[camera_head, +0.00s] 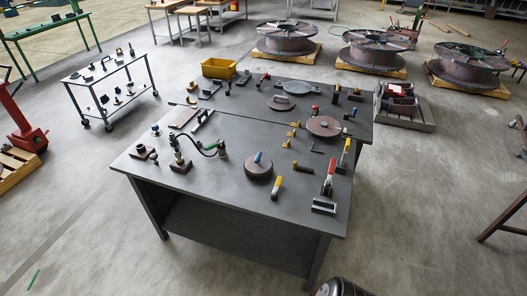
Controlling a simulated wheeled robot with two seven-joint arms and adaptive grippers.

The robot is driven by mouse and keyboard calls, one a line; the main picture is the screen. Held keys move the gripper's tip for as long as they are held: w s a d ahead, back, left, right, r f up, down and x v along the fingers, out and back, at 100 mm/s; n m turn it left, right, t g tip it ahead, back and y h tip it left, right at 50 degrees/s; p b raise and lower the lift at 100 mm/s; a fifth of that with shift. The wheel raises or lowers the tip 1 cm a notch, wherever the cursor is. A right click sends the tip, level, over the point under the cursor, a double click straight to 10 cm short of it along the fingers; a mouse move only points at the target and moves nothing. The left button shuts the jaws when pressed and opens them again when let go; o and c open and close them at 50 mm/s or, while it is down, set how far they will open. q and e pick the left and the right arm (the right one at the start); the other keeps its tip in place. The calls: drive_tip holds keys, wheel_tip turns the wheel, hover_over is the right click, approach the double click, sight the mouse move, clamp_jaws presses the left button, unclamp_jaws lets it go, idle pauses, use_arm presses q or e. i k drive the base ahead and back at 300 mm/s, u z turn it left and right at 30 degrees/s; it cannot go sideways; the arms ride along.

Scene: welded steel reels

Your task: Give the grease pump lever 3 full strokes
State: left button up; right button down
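What looks like the grease pump (179,163) stands upright near the left front of the dark grey workbench (230,205). It has a small reddish-brown base and a dark upright body. A black hose (203,147) arcs from it to a small green-grey fitting (222,151) on its right. A thin dark piece at its top may be the lever; it is too small to tell its angle. Neither of my grippers shows in this view.
Right of the pump are a round disc (258,166) with a blue handle, a yellow-handled tool (277,187) and a red-handled clamp (328,180). A small block (143,152) sits to its left. A yellow bin (219,68) stands behind.

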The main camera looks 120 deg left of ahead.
sight(209, 147)
drive_tip(key=u, duration=0.05)
drive_tip(key=i, duration=0.15)
drive_tip(key=u, duration=4.95)
